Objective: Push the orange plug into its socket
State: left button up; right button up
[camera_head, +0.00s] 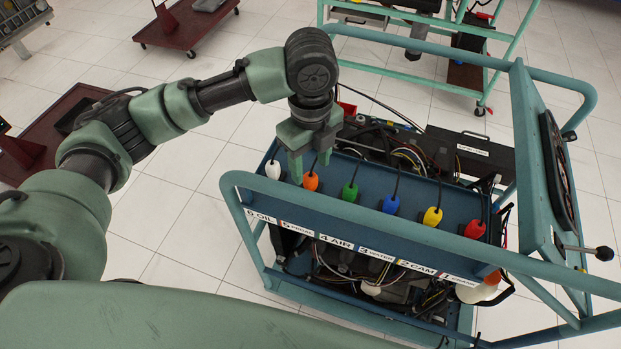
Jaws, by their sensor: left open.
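The orange plug (311,181) sits in the row of coloured plugs along the blue panel, second from the left, with a thin dark cable rising from it. Its socket is hidden beneath it, so I cannot tell how deep the plug sits. My left gripper (309,168) points down at the orange plug, its green fingers apart. One finger stands just left of the plug, between it and the white plug (273,169). Whether a finger touches the plug is unclear. My right gripper is not in view.
Green (350,191), blue (391,204), yellow (432,216) and red (475,229) plugs continue to the right. The engine trainer's frame and a lever (602,253) stand at right.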

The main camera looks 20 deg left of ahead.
aim_at(310, 176)
pick_arm(q)
jog(key=shift+f+p, duration=0.7)
jog(key=shift+f, duration=1.85)
grip_shut()
